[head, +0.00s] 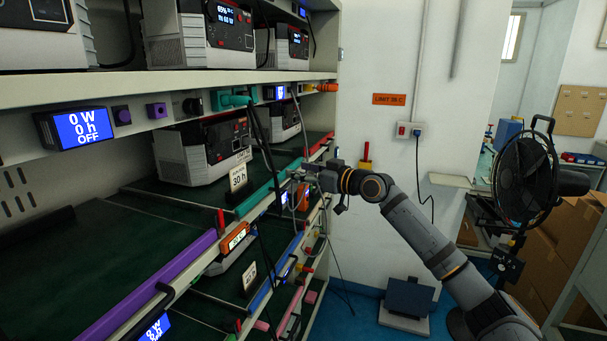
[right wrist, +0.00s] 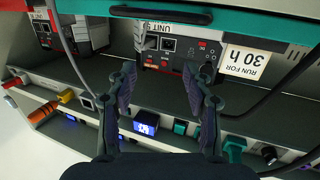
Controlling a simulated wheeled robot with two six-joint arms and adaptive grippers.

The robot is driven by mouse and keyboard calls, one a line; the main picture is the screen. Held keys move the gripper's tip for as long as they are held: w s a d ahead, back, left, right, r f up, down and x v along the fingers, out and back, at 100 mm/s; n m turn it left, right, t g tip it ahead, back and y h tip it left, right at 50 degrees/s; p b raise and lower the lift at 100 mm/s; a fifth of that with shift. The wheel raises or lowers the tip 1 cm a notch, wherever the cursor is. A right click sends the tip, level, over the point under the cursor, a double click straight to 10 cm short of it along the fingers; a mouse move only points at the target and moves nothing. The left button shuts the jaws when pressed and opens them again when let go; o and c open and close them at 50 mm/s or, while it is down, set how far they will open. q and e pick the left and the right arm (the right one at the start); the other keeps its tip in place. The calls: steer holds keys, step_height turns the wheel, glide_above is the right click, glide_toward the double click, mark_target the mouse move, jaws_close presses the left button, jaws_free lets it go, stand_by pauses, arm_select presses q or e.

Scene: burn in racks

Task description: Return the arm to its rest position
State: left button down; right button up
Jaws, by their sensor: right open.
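My right arm (head: 424,235) reaches in from the lower right of the head view. Its gripper (head: 299,176) is at the right end of the rack's middle shelf, by the teal front strip (head: 262,193). In the right wrist view the two fingers of this gripper (right wrist: 160,72) are spread apart with nothing between them. Beyond them is a unit with ports and red marks (right wrist: 172,48), beside a "RUN FOR 30 h" card (right wrist: 245,62). I cannot tell whether the fingers touch anything. My left gripper is not in view.
Loose cables hang beside the gripper (head: 262,135). Grey units (head: 205,150) stand on the shelves. A display reading 0 W, 0 h, OFF (head: 82,127) is at left. A black fan (head: 525,180) and cardboard boxes (head: 560,245) stand at right. Blue floor (head: 350,315) shows beyond the rack.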

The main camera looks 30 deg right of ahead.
steer(key=shift+w+d+f, duration=0.1)
steer(key=shift+d+f, duration=0.05)
steer(key=shift+f, duration=0.2)
